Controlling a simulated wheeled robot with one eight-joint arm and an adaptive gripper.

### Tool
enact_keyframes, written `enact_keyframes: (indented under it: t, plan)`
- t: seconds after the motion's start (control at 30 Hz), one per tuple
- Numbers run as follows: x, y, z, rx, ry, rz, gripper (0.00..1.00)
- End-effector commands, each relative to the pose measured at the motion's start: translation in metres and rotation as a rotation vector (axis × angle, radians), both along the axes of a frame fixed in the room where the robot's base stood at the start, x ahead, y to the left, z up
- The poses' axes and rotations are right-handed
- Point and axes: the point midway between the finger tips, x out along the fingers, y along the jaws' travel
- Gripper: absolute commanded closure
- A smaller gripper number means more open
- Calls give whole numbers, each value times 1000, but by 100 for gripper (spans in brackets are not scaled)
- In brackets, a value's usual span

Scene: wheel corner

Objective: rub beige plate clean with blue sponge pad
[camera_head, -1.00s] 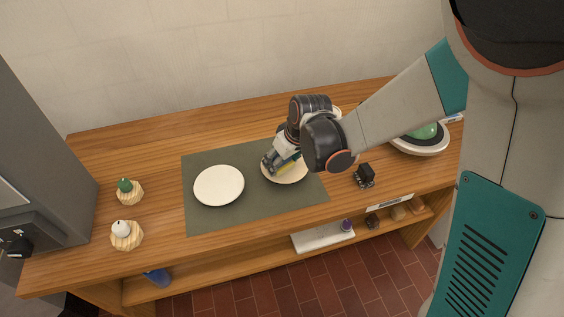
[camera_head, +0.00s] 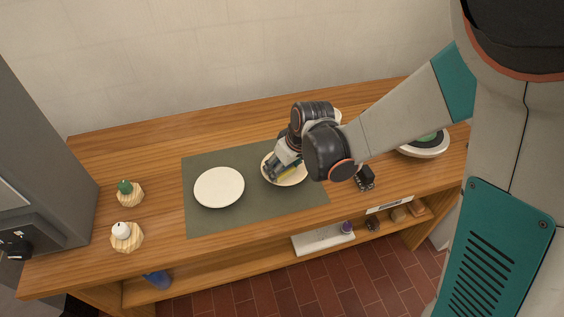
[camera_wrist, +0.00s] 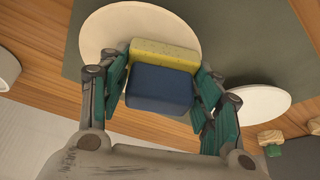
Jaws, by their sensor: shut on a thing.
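My gripper (camera_wrist: 164,88) is shut on a two-layer sponge pad, blue (camera_wrist: 160,88) on one side and yellow on the other. In the head view my gripper (camera_head: 278,172) is low over the right-hand plate (camera_head: 297,180), and a bit of the sponge's yellow shows. That pale beige plate lies behind the sponge in the wrist view (camera_wrist: 120,35); whether the sponge touches it I cannot tell. A second pale, cream-white plate (camera_head: 219,187) lies to the left, and it also shows in the wrist view (camera_wrist: 258,110). My gripper and forearm hide part of the right-hand plate.
Both plates lie on a grey-green mat (camera_head: 245,220) on a wooden counter. A small black object (camera_head: 366,178) and a white round dish (camera_head: 425,149) are to the right. Two small ornaments on wooden stands (camera_head: 130,193) (camera_head: 127,237) are at the left.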

Motion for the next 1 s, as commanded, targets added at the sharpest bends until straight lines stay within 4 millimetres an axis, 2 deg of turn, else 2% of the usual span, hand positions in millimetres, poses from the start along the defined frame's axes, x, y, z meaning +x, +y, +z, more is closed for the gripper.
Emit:
enact_keyframes:
  t: [0.33,0.77,1.0]
  plan:
    - [-1,0,-2,-2,4,0,64]
    - [17,2,1,-1,3,0,64]
    - [18,2,1,-1,2,0,64]
